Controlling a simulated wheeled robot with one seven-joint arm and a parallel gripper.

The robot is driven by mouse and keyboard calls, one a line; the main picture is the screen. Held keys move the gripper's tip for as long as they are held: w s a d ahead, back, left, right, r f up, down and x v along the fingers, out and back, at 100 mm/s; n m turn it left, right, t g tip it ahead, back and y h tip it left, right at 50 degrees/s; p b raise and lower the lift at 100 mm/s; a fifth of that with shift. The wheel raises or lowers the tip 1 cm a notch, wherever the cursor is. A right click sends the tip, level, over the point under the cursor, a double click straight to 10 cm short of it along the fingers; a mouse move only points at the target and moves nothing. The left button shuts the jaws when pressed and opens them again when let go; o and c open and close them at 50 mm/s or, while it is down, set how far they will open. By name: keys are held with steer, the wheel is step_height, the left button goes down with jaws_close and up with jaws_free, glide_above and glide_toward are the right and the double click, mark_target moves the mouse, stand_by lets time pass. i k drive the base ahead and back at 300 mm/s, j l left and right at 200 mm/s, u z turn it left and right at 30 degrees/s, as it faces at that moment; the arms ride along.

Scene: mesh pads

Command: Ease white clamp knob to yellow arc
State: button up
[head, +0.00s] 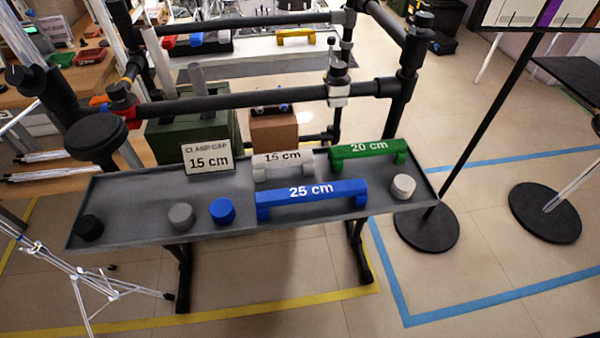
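A white clamp (338,91) sits around the horizontal black tube (255,101), near its right end. A small grey and black upright part stands above it. I cannot make out its knob or which way it is turned. No yellow arc can be made out on the clamp at this size. A short white cylinder (403,187) stands on the right end of the grey tray; I cannot tell whether it is a knob. My gripper is not in view.
The grey tray (130,192) holds a white 15 cm bar (283,166), green 20 cm bar (368,154), blue 25 cm bar (312,199), several short cylinders and a 15 cm sign (207,158). A red clamp (121,101) is at left. Black stands rise at right.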

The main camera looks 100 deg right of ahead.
mark_target(339, 69)
steer(key=k+l+z, duration=0.15)
steer(key=k+l, duration=0.3)
steer(key=k+l+z, duration=0.1)
steer(key=k+l, duration=0.3)
steer(key=l, duration=0.3)
